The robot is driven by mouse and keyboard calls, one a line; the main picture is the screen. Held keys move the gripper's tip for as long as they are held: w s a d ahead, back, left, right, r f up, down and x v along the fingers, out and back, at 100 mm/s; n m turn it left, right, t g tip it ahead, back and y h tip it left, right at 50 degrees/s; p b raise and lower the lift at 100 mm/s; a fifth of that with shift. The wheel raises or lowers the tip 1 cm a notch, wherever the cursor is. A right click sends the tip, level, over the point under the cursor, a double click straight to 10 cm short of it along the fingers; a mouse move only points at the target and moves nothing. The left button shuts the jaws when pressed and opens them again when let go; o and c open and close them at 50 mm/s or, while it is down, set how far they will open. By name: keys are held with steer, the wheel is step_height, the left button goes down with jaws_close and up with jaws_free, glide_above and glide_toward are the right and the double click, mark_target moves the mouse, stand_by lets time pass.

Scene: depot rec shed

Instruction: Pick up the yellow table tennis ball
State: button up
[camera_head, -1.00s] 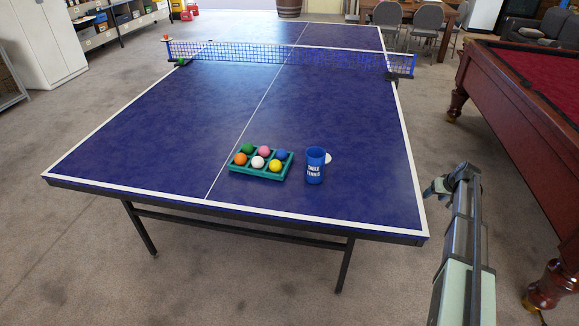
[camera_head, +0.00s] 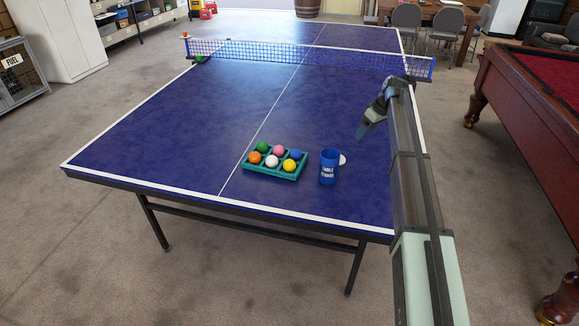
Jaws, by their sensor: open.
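The yellow table tennis ball (camera_head: 290,166) sits in the front right compartment of a green tray (camera_head: 262,175) on the blue table. The tray also holds a green ball (camera_head: 262,147), a pink ball (camera_head: 279,150), a blue ball (camera_head: 296,154), an orange ball (camera_head: 255,158) and a white ball (camera_head: 272,161). My gripper (camera_head: 366,132) is over the right side of the table, right of and beyond the tray, apart from the ball. Its jaws are small in the view; it is open and nothing shows in it.
A blue cup (camera_head: 328,168) stands just right of the tray, between it and my arm. A white round thing (camera_head: 343,160) shows partly behind the cup. The net (camera_head: 300,55) crosses the table farther back. A red pool table (camera_head: 530,130) stands at right. The table's left half is clear.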

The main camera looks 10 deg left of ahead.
steer(key=s+a+r+n+g+h, duration=0.1)
steer(key=s+a+n, duration=0.1)
steer(key=a, duration=0.5)
steer(key=s+a+r+n+g, duration=0.1)
steer(key=s+a, duration=0.1)
steer(key=a, duration=0.5)
steer(key=n+h, duration=0.1)
steer(key=n, duration=0.2)
glide_toward(290, 160)
steer(key=shift+g, duration=0.4)
steer(key=f, duration=0.3)
steer(key=a+f, duration=0.1)
steer(key=f, duration=0.5)
steer(key=shift+s+a+f, duration=0.15)
steer(key=shift+a+f, duration=0.15)
steer(key=shift+f, duration=0.05)
steer(key=shift+c, duration=0.2)
steer(key=c, duration=0.6)
